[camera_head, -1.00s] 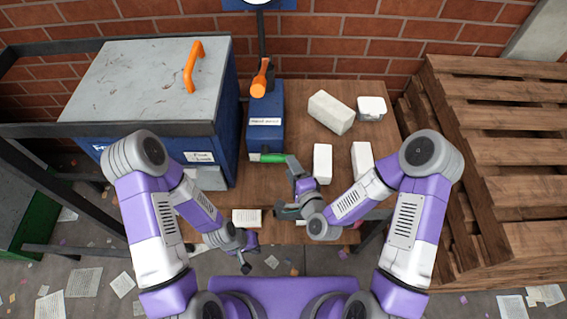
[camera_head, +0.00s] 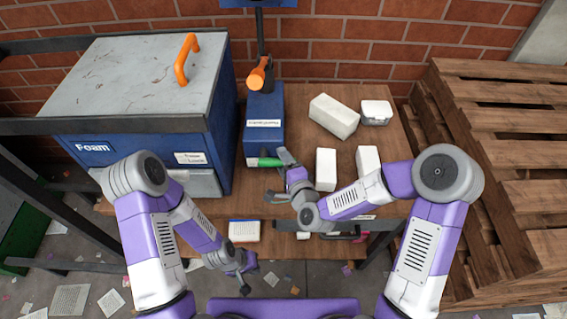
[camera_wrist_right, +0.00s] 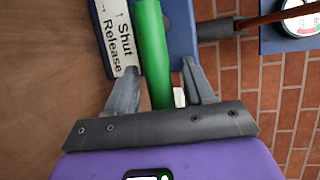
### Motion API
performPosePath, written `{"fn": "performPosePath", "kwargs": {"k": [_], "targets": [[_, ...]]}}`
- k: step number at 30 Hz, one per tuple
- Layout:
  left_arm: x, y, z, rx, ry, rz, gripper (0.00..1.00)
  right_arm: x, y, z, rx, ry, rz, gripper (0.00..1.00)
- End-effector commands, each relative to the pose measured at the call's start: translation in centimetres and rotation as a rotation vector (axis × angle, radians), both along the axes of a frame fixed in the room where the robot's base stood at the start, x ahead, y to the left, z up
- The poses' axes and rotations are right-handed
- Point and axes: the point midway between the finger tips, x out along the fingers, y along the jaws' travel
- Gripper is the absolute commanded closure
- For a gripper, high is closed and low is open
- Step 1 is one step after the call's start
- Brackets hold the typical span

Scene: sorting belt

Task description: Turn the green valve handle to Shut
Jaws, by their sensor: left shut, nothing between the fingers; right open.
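The green valve handle (camera_head: 265,162) sticks out to the right from the lower front of a blue box (camera_head: 264,105) with a white label. In the right wrist view the green handle (camera_wrist_right: 152,50) runs between the two fingers of my right gripper (camera_wrist_right: 162,80). That gripper is open, and I cannot tell whether a finger touches the handle. A label (camera_wrist_right: 118,38) beside the handle reads "Shut" and "Release" with arrows. In the head view my right gripper (camera_head: 274,172) is at the handle's free end. My left gripper (camera_head: 244,285) is shut and empty, low in front of the table.
White blocks (camera_head: 333,116) lie right of the blue box. A large blue bin (camera_head: 150,80) with an orange lid handle stands left. An orange lever (camera_head: 257,75) tops the blue box. A white-topped box (camera_head: 244,231) is near the table's front edge. Wooden pallets (camera_head: 500,130) stand right.

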Motion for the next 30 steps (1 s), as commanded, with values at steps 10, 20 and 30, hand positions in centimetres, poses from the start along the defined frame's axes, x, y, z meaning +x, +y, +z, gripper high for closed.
{"fn": "performPosePath", "kwargs": {"k": [10, 20, 30], "targets": [[0.00, 0.00, 0.00, 0.000, 0.000, 0.000, 1.00, 0.10, 0.05, -0.05, -0.001, 0.001, 0.000, 0.58], [0.00, 0.01, -0.01, 0.000, 0.000, 0.000, 1.00, 0.10, 0.03, -0.06, -0.001, 0.000, 0.000, 1.00], [0.00, 0.00, 0.16, 0.000, 0.000, 0.000, 1.00, 0.56, 0.80, 0.19, -0.022, -0.003, 0.016, 1.00]]}}
